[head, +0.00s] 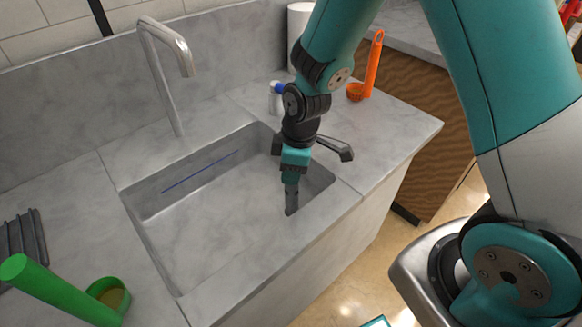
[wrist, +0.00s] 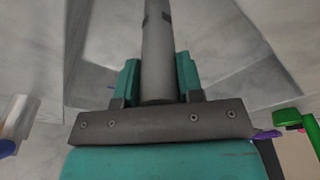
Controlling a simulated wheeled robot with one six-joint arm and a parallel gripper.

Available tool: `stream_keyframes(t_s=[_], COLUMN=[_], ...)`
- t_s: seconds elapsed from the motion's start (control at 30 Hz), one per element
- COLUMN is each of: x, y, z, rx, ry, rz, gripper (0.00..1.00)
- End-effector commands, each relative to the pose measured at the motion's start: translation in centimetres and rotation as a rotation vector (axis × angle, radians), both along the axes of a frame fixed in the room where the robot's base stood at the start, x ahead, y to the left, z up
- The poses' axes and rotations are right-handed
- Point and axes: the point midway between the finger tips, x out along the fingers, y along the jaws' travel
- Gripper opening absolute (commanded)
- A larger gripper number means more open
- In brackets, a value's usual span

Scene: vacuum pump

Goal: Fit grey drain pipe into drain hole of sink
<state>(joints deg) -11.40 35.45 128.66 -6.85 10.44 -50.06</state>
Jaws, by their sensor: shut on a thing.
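My gripper (head: 293,170) is shut on the grey drain pipe (head: 291,200), which hangs down roughly upright from the fingers. The pipe also shows in the wrist view (wrist: 157,45), clasped between the teal fingers (wrist: 158,84) and reaching away from them, with a darker band near its far part. In the head view the pipe's lower end appears over the right front part of the grey marble sink (head: 215,215). I cannot tell whether it touches the basin. No drain hole can be made out in either view.
A metal faucet (head: 165,75) stands behind the sink. A blue line (head: 200,172) runs along the basin's back wall. A blue-capped bottle (head: 276,100) and orange ladle (head: 368,70) are behind my gripper.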

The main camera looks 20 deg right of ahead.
Motion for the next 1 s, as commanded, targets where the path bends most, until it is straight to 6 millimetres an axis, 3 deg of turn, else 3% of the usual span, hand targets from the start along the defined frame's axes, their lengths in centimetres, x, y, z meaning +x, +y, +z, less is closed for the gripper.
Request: stream_keyframes(t_s=[0.8, 0.83, 0.93, 1.0], x=[0.0, 0.0, 0.0, 0.0], y=[0.0, 0.0, 0.0, 0.0], z=[-1.3, -1.2, -1.2, -1.2], rx=[0.0, 0.0, 0.0, 0.0], ry=[0.0, 0.0, 0.0, 0.0], rz=[0.0, 0.0, 0.0, 0.0], gripper=[0.0, 0.37, 0.6, 0.64])
